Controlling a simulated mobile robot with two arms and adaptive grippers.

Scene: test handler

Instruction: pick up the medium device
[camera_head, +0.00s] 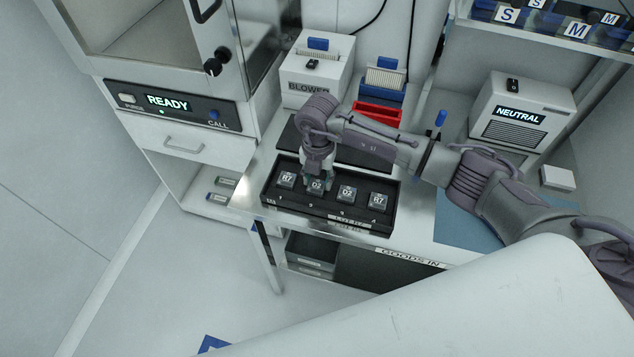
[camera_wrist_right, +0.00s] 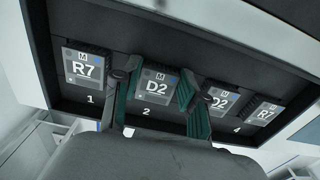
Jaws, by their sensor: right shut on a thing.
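A black tray (camera_head: 268,208) on the metal bench holds several small square devices in numbered slots. The device in slot 1 is marked R7 (camera_head: 287,179), slot 2 D2 (camera_head: 317,186), slot 3 D2 (camera_head: 347,193) and slot 4 R7 (camera_head: 378,201). In the right wrist view the slot 2 device (camera_wrist_right: 156,88) bears a small M, and so does the slot 1 device (camera_wrist_right: 84,70). My right gripper (camera_head: 317,180) is shut on the slot 2 device, one green-padded finger on each side (camera_wrist_right: 152,92). The device appears to be still in its slot. My left gripper is not in view.
A blower box (camera_head: 315,72), a red bin (camera_head: 377,113) and a NEUTRAL box (camera_head: 518,112) stand behind the tray. A test chamber showing READY (camera_head: 167,101) is at left. A shelf (camera_head: 540,35) marked S and M is at upper right. A blue mat (camera_head: 465,225) lies right.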

